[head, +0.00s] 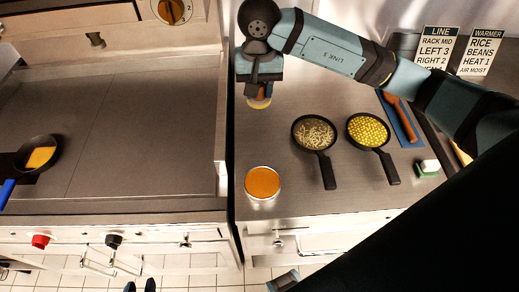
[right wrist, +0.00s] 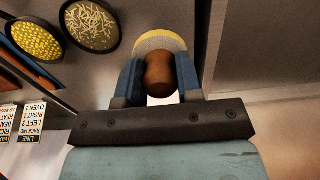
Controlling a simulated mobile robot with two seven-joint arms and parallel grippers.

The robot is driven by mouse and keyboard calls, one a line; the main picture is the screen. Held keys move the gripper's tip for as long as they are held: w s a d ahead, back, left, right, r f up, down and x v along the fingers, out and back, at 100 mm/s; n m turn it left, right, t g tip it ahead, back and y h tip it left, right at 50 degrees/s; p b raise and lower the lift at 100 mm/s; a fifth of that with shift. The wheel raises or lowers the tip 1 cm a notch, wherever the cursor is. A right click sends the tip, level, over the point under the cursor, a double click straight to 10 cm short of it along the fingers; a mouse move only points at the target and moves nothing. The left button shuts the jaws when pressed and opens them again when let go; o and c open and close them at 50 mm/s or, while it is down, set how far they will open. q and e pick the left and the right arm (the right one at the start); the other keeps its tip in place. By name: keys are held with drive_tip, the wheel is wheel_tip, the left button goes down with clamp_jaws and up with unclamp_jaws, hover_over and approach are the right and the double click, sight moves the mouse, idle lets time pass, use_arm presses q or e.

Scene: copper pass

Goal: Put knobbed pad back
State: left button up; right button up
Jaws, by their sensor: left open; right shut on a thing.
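The knobbed pad has a round brown wooden knob (right wrist: 159,78) and a pale disc with a yellow edge (right wrist: 160,41). My right gripper (right wrist: 160,68) is shut on the knob, one blue finger on each side. In the head view the right gripper (head: 261,91) points down over the left part of the steel counter, with the pad's pale edge (head: 260,103) just below the fingers. Whether the pad touches the counter is unclear.
An orange-filled tin (head: 262,183) stands near the counter's front edge. Two small pans, noodles (head: 314,133) and yellow corn (head: 368,130), sit right of it. A blue mat (head: 399,116) and a green-and-white block (head: 428,167) lie further right. A blue-handled pan (head: 38,155) is on the griddle.

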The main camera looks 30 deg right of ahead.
wheel_tip(320, 180, down, 14)
drive_tip(key=shift+r+p, duration=0.1)
drive_tip(key=shift+p, duration=1.05)
wheel_tip(320, 180, down, 2)
drive_tip(key=shift+f+p, duration=0.35)
drive_tip(key=shift+f, duration=1.4)
drive_tip(key=shift+f, duration=0.15)
drive_tip(key=o, duration=0.8)
drive_tip(key=shift+o, duration=0.2)
